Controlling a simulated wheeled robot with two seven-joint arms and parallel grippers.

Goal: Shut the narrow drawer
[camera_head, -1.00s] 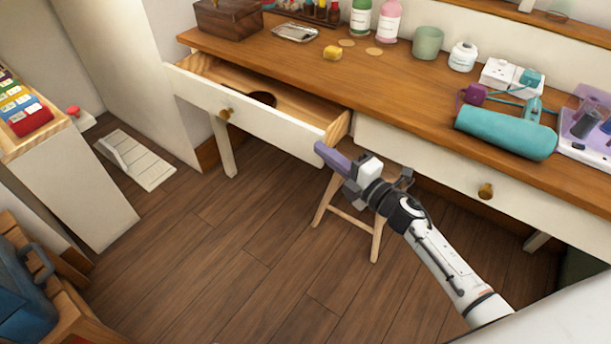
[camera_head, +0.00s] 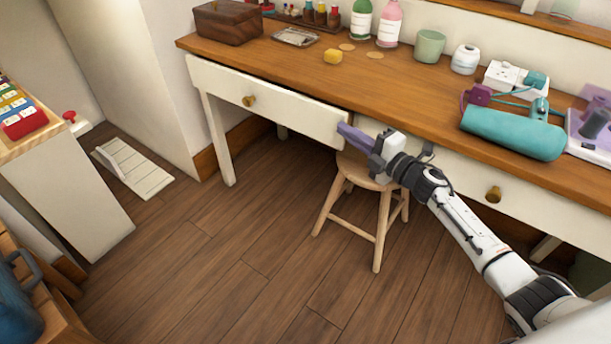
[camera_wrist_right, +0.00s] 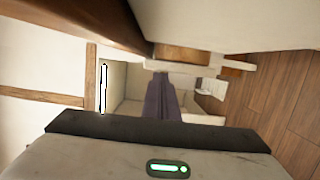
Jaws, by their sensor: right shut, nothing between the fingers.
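The narrow drawer (camera_head: 290,112) is the left one in the wooden desk, with a cream front and a brass knob (camera_head: 249,100). In the right wrist view the fingers (camera_wrist_right: 162,100) show together beneath the desk edge. My left gripper is not in view.
A wooden stool (camera_head: 368,178) stands under the desk, below my right gripper. A wider drawer with a brass knob (camera_head: 493,194) is to the right. The desk top (camera_head: 390,90) holds a wooden box (camera_head: 228,22), bottles and a teal roll (camera_head: 512,132). The floor in front is clear.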

